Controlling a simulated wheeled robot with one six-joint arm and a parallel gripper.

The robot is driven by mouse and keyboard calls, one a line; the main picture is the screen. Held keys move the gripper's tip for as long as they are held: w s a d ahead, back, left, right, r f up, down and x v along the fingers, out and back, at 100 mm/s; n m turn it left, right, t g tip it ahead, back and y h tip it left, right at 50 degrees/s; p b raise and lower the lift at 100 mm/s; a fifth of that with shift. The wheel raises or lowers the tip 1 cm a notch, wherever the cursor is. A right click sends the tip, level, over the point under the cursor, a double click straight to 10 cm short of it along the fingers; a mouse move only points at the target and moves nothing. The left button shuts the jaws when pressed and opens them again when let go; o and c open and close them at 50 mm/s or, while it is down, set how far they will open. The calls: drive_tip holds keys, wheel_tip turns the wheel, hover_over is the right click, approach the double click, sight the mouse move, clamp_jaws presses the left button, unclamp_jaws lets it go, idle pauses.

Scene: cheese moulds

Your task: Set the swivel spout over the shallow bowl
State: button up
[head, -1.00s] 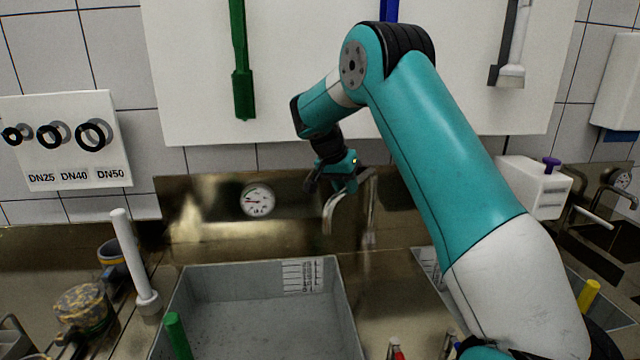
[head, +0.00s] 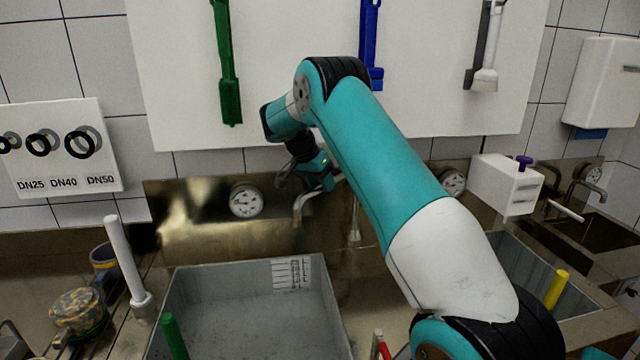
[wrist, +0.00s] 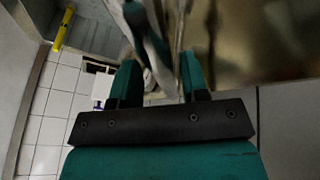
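The swivel spout (head: 298,206) is a bent metal pipe at the steel back panel, above the far end of a large grey bowl with a scale label (head: 182,300). A second grey bowl (head: 515,262) is at the right, largely behind my arm. I cannot tell from these views which bowl is the shallow one. My gripper (head: 312,184) is at the upper part of the spout. In the wrist view, its two teal fingers (wrist: 160,80) stand apart with a pale metal piece between them. Whether they press on it is unclear.
A round gauge (head: 246,201) is on the panel left of the spout. A thin vertical pipe (head: 354,215) stands to its right. A white post (head: 125,260) and a green handle (head: 173,337) rise at the left. A yellow handle (head: 556,289) is in the right bowl.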

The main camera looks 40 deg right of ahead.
drive_tip(key=shift+o, duration=0.5)
drive_tip(key=shift+a, duration=0.1)
drive_tip(key=shift+w+a+r, duration=0.1)
drive_tip(key=shift+a+r, duration=0.05)
drive_tip(key=shift+r, duration=0.15)
drive_tip(key=p+v, duration=0.8)
drive_tip(key=v, duration=0.8)
drive_tip(key=shift+r, duration=0.35)
